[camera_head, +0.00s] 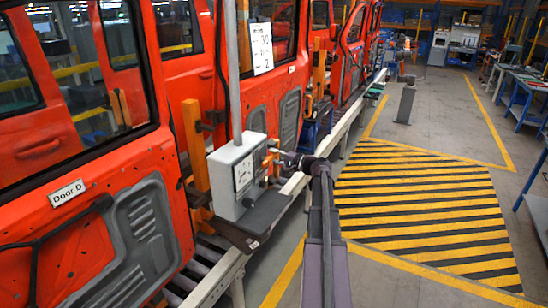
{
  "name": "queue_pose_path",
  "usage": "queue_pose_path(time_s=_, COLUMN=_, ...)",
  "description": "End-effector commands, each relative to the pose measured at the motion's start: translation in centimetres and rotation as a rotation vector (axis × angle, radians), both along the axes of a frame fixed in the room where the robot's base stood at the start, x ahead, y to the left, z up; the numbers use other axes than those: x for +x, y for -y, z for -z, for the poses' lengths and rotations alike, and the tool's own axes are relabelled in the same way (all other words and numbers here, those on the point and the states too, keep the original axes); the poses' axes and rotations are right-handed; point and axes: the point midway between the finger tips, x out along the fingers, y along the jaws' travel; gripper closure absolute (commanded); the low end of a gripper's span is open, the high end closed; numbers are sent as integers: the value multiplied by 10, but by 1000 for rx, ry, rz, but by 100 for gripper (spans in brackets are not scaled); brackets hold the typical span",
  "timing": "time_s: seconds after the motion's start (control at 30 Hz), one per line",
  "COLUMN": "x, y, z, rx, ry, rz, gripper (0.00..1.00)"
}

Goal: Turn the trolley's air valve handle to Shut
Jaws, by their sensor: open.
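A grey box (236,178) with a white dial stands on a dark shelf of the trolley (252,222), beside the red doors. Small orange and dark fittings (268,160) sit on the box's right side. The air valve handle cannot be clearly told apart among them, and neither can its Open or Shut marking. My arm reaches in from the bottom, and my gripper (282,157) is at its far end, close to these fittings. The gripper is small and partly merged with them. It is open, and I cannot tell whether it touches anything.
A conveyor rail (215,280) runs along the doors. The yellow-and-black striped floor (425,205) to the right is clear.

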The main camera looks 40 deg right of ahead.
Motion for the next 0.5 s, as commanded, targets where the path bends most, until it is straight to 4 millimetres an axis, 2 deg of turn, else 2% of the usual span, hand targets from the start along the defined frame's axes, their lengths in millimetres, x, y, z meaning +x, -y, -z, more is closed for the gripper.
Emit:
queue_pose_path(time_s=0.27, x=-11, y=4, z=0, rx=0, ry=0, rz=1, gripper=54)
queue_pose_path(time_s=0.5, x=-39, y=15, z=0, rx=0, ry=0, rz=0, gripper=54)
